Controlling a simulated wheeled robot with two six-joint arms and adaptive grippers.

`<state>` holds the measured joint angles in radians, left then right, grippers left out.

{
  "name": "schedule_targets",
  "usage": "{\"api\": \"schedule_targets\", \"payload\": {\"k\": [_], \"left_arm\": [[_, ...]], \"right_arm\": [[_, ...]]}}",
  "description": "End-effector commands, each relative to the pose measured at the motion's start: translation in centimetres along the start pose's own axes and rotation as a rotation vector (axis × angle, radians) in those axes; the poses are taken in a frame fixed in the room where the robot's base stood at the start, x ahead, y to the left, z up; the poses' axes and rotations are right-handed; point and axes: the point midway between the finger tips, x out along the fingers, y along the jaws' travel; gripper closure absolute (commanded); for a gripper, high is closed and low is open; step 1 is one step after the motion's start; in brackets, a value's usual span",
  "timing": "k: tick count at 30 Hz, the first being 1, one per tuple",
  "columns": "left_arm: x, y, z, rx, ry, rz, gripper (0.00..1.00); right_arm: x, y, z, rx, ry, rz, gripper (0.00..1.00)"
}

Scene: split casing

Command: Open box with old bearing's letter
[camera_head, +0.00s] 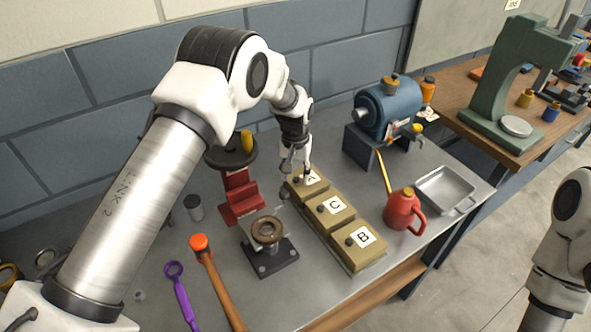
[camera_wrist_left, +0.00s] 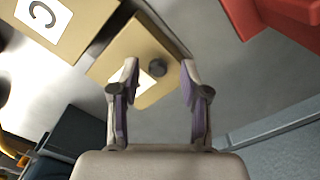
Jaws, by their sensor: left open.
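Three tan boxes with dark knobs and white letter labels stand in a row: box A (camera_head: 304,190), box C (camera_head: 333,222) and box B (camera_head: 360,253). All three have their lids on. A brown ring-shaped bearing (camera_head: 267,231) sits on a dark block in front of the boxes; I cannot read a letter on it. My left gripper (camera_head: 294,169) is open just above box A. In the left wrist view the knob (camera_wrist_left: 158,68) of box A lies between the open fingertips (camera_wrist_left: 159,77), apart from them. Box C (camera_wrist_left: 75,25) shows at upper left. My right gripper is out of the picture.
A red press (camera_head: 240,195) stands left of the boxes. A red oil can (camera_head: 402,211), a metal tray (camera_head: 447,188) and a blue motor (camera_head: 388,110) stand to the right. An orange-headed hammer (camera_head: 217,280) and a purple wrench (camera_head: 181,295) lie at the front.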

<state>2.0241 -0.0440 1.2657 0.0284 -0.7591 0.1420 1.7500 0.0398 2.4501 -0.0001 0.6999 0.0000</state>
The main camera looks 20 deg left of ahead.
Motion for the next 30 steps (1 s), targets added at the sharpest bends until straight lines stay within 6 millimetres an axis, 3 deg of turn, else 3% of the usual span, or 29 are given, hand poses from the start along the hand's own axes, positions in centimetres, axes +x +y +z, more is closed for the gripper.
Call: {"api": "schedule_targets", "payload": {"k": [7,11,30], "left_arm": [[0.23,0.02,-0.03,0.0,0.001,0.0,0.54],[0.23,0.02,-0.02,0.0,0.001,0.0,1.0],[-0.18,0.19,-0.28,0.0,0.005,0.001,1.0]], "right_arm": [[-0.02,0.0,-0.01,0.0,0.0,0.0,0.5],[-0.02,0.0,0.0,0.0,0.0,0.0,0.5],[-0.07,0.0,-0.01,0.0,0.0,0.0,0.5]]}}
